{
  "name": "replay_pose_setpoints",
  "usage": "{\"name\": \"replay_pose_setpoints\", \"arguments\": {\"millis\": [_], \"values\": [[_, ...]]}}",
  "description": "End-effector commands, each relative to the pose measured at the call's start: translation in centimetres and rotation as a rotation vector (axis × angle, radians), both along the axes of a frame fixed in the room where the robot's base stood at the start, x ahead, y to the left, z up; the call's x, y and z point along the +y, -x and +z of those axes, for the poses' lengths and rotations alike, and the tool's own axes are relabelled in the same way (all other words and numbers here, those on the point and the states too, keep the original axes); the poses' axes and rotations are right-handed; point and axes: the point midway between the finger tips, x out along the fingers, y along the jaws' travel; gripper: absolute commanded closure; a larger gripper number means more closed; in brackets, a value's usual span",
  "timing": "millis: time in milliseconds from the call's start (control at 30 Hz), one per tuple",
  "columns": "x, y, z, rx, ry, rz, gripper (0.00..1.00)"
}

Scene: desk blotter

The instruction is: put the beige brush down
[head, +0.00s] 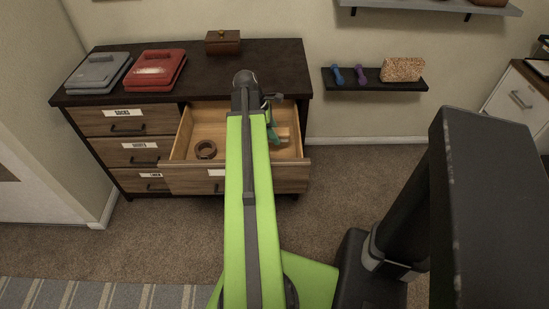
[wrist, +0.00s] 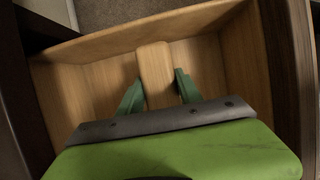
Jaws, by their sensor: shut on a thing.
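The beige brush (wrist: 155,70) is between the two green fingers of my gripper (wrist: 158,88) in the wrist view. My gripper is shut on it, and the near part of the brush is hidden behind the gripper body. The brush is over the floor of an open wooden drawer (wrist: 85,50), inside its walls. I cannot tell whether it touches the floor. In the head view a small part of the brush (head: 284,132) shows beside the green fingers, at the right side of the drawer (head: 184,138). My arm hides the drawer's middle.
A dark brown rolled belt (head: 206,149) lies in the drawer's left part. The dresser top (head: 275,60) holds a grey folded item (head: 98,70), a red folded item (head: 155,69) and a brown box (head: 223,42). A wall shelf (head: 375,84) is to the right.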

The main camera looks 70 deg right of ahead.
Motion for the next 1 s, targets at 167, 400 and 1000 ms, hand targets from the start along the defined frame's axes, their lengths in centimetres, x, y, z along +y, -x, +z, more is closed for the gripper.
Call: {"name": "replay_pose_setpoints", "arguments": {"millis": [167,400,1000], "values": [[0.0,0.0,-4.7,0.0,0.0,0.001,0.96],[0.0,-0.1,-5.6,0.0,0.001,0.001,0.96],[0.0,-0.1,-9.4,0.0,0.0,0.002,0.96]]}}
